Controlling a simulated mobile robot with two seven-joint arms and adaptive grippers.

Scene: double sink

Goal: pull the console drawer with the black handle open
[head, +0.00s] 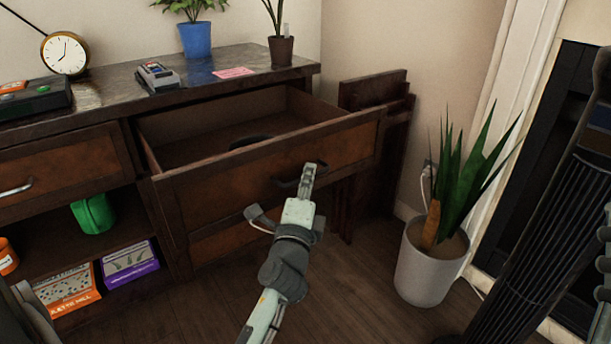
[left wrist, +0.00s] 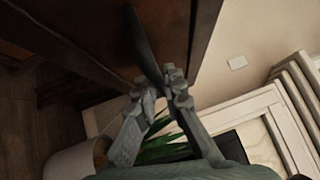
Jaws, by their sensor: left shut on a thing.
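The console drawer (head: 330,150) with the black handle (head: 285,183) stands well out from the dark wooden console in the head view. A dark round object (head: 250,141) lies inside it. My left gripper (head: 308,172) is at the right end of the black handle and is shut on it. In the left wrist view the fingers (left wrist: 163,82) close around the dark handle bar (left wrist: 145,45), which runs along the drawer front.
Another drawer with a metal handle (head: 17,188) is at the left. A potted plant (head: 430,262) stands on the floor to the right, and folded dark wooden furniture (head: 372,92) leans at the wall. Floor in front of the drawer is clear.

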